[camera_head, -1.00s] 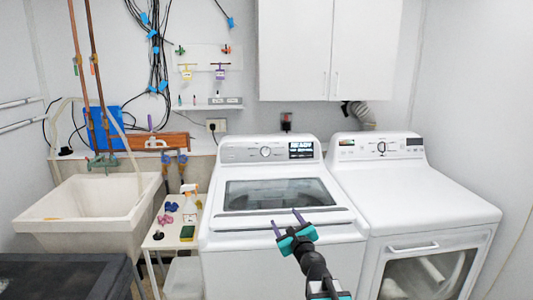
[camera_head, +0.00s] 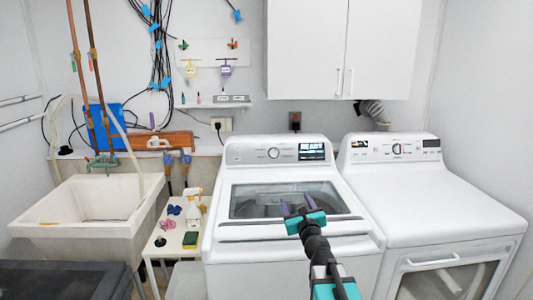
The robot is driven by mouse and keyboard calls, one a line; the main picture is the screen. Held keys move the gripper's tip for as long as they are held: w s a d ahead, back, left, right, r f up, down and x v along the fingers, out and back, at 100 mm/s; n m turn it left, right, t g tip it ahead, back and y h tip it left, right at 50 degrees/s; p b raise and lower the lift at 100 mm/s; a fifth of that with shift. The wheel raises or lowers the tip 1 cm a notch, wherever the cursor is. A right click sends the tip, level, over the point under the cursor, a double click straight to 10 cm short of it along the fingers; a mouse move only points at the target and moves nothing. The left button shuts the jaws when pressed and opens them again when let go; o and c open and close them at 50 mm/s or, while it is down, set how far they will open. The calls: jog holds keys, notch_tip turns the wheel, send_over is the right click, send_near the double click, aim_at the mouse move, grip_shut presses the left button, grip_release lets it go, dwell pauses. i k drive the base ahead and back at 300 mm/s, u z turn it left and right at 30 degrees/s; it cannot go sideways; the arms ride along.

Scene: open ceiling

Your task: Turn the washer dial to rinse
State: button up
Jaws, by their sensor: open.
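The washer (camera_head: 230,240) is the white top-loading machine in the middle, with a glass lid that is shut. Its dial (camera_head: 273,153) is a small round knob on the back control panel (camera_head: 245,155), left of a lit display (camera_head: 312,151) that reads READY. The dial's pointer setting is too small to read. My gripper (camera_head: 296,203) is open and empty, with its two purple fingers pointing toward the panel. It appears over the lid, below and to the right of the dial and apart from it.
A white dryer (camera_head: 430,205) with its own dial (camera_head: 397,149) stands to the right. A utility sink (camera_head: 85,205) and a small white table (camera_head: 172,243) with a spray bottle (camera_head: 193,208) stand left. Wall cabinets (camera_head: 340,50) hang above.

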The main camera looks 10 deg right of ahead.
aim_at(273, 152)
jog(key=i, duration=1.15)
jog(key=z, duration=0.05)
